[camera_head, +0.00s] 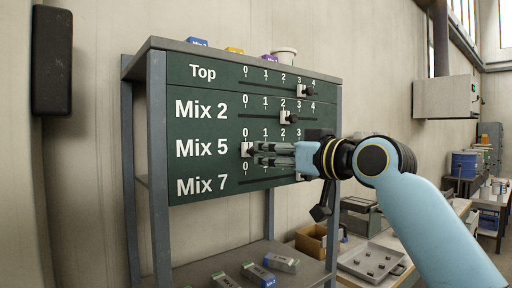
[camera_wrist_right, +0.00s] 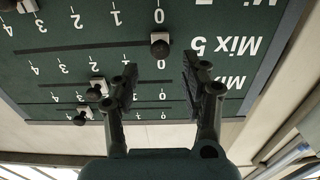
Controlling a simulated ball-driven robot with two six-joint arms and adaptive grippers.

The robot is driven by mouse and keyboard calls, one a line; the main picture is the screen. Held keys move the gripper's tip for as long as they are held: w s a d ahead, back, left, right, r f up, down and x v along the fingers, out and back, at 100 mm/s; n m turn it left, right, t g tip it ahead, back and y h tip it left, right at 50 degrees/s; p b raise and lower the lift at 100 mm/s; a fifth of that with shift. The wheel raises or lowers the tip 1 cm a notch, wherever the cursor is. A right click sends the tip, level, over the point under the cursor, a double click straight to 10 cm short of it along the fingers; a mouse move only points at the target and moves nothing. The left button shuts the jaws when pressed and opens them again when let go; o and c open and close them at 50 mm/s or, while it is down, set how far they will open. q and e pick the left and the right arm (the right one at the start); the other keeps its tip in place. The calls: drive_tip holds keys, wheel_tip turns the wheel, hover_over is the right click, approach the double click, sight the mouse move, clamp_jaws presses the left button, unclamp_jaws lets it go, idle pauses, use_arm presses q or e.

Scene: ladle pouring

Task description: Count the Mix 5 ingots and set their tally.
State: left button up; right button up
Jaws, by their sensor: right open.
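The dark green tally board (camera_head: 215,125) has rows Top, Mix 2, Mix 5 and Mix 7, each with a numbered slot. The Mix 5 slider knob (camera_head: 248,149) stands at 0; it also shows in the right wrist view (camera_wrist_right: 159,45), where the board is upside down. My right gripper (camera_head: 258,154) is open, its fingers pointing at this knob. In the wrist view the knob lies just beyond and between the fingertips; contact cannot be told. Several grey ingots (camera_head: 283,262) with coloured end labels lie on the lower shelf; their print is too small to read. My left gripper is out of view.
The Top slider (camera_head: 303,91) is near 3 and the Mix 2 slider (camera_head: 288,117) near 2. The Mix 7 slider is mostly behind my gripper. A tray (camera_head: 370,262) lies right.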

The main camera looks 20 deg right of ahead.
sight(251, 150)
drive_tip(key=p+x, duration=0.1)
drive_tip(key=x, duration=0.5)
drive_tip(key=shift+w+a, duration=0.15)
drive_tip(key=shift+w, duration=0.2)
drive_tip(key=shift+c, duration=0.4)
clamp_jaws()
